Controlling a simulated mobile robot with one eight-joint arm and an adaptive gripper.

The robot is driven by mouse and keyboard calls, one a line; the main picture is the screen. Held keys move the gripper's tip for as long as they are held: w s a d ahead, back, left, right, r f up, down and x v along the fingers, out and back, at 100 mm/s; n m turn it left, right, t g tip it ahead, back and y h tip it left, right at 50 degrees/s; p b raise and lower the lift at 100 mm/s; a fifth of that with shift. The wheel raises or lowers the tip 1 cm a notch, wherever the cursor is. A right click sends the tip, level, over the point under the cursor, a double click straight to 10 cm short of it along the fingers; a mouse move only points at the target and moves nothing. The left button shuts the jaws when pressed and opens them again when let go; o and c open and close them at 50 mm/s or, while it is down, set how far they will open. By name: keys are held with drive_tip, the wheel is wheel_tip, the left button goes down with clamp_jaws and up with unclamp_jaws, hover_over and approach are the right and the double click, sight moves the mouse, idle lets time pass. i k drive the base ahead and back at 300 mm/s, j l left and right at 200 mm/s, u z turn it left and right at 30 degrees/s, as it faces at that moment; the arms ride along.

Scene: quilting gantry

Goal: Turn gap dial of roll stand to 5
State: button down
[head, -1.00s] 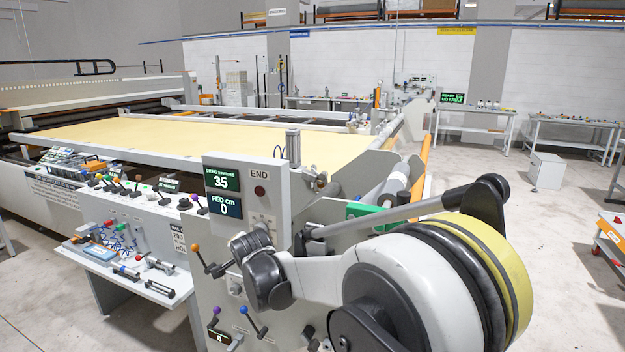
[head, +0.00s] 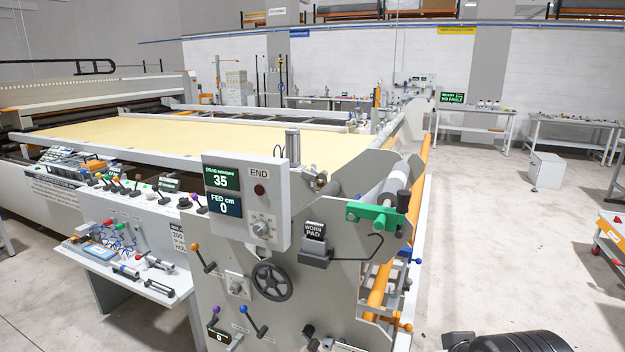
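The roll stand (head: 330,270) stands in the front middle as a light grey upright frame. Its control box shows drag 35 and "FED cm 0" on a display (head: 223,191). A grey dial (head: 261,228) with a printed scale sits low on that box. A second grey knob (head: 237,288) sits on a pale plate left of a black handwheel (head: 272,281). I cannot read which one is the gap dial or where either points. A small display (head: 217,336) at the bottom reads 0.
Orange-tipped (head: 195,246) and blue-tipped (head: 244,309) levers stick out near the knob. A black block marked "WORN PAD" (head: 314,231) and a green bracket (head: 378,216) project at the right. Open floor (head: 500,250) lies right of the stand.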

sight(236, 288)
drive_tip(key=i+j, duration=0.2)
drive_tip(key=j, duration=0.15)
drive_tip(key=i+j, duration=0.2)
drive_tip(key=i+l, duration=0.2)
drive_tip(key=i, duration=0.3)
